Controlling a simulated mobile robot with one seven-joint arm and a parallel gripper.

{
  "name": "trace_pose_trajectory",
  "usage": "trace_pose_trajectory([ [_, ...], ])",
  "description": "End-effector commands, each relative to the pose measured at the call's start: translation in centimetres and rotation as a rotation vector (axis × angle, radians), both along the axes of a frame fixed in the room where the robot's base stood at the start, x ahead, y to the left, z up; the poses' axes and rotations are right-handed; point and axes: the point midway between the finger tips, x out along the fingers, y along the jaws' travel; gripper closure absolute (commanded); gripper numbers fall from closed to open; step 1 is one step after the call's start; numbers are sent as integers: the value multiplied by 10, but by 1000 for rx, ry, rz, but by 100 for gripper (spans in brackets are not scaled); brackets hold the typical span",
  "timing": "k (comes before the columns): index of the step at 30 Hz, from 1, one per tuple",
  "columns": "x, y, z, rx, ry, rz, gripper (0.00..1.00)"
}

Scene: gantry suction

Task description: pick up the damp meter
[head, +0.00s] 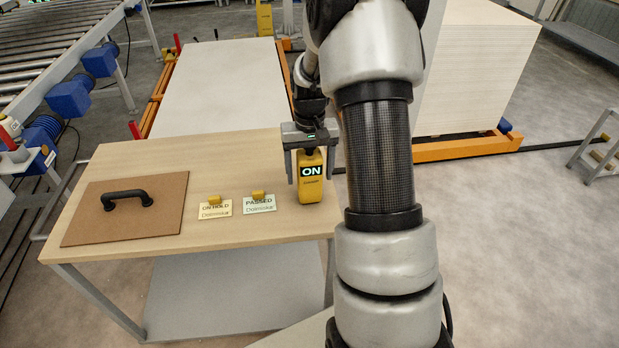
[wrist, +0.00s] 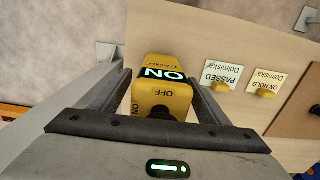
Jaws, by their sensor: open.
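The damp meter (head: 311,186) is a yellow upright device with a lit "ON" display, standing near the right end of the wooden table (head: 250,158). My gripper (head: 308,172) is open, with one finger on each side of the meter's upper part. In the wrist view my gripper (wrist: 160,95) has its fingers spread around the meter, with a visible gap at least on the right. Whether either finger touches it, I cannot tell.
A "PASSED" card (head: 260,203) and an "ON HOLD" card (head: 215,209), each with a yellow block, stand left of the meter. A brown board (head: 125,215) with a black handle (head: 127,198) lies farther left. The tabletop behind the cards is clear.

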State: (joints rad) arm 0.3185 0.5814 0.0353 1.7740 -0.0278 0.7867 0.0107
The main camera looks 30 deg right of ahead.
Motion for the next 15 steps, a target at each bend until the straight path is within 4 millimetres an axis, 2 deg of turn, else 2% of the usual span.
trace_pose_trajectory([
  [5,0,0,0,0,0,0,30],
  [6,0,0,0,0,0,0,33],
  [15,0,0,0,0,0,0,84],
])
